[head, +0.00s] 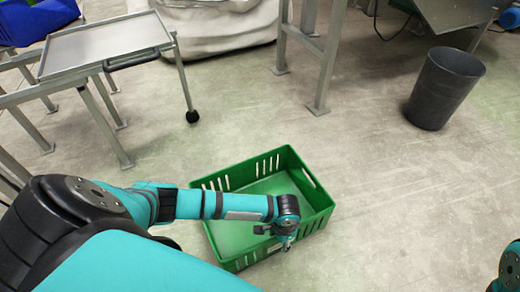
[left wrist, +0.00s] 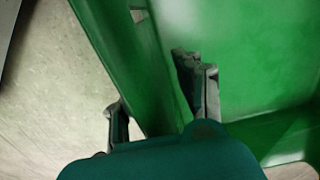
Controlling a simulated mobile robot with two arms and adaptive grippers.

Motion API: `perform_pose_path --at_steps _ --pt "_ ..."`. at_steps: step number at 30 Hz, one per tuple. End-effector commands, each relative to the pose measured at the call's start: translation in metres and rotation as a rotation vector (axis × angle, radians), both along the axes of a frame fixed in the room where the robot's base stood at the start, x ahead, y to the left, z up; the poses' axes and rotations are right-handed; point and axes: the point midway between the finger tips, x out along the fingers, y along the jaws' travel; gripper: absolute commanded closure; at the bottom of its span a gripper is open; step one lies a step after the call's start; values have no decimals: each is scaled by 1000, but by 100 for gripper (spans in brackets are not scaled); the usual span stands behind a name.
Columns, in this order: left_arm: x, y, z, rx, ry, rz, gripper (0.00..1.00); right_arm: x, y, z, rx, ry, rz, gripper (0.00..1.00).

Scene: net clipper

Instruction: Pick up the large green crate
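The large green crate (head: 225,232) stands upright on the floor, open at the top and empty apart from my arm reaching over it. It has slotted walls. My left gripper (head: 286,243) is at the crate's near wall, toward its right part. In the left wrist view the crate (left wrist: 255,60) fills the right side. There my left gripper (left wrist: 155,84) is open, with one finger outside the wall and the other inside the crate. A gap shows between the outer finger and the wall. My right gripper is out of view; only part of that arm shows at bottom right.
A dark bin (head: 445,88) stands at the back right. A wheeled metal table (head: 105,45) is at the back left, with a blue container (head: 38,20) behind it. A white bulk bag (head: 215,25) and metal frame legs (head: 328,60) are behind. The floor right of the crate is clear.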

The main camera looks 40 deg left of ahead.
Motion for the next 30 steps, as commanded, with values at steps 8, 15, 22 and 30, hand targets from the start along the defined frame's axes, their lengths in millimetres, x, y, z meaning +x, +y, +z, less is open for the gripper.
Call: perform_pose_path --at_steps 8,15,22,30 --pt "0 0 0 0 0 0 95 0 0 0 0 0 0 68" --pt "0 0 0 0 0 0 100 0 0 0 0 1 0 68" --pt "2 0 2 1 -5 0 100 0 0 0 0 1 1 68" --pt "2 0 4 0 -4 0 100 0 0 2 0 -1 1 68"
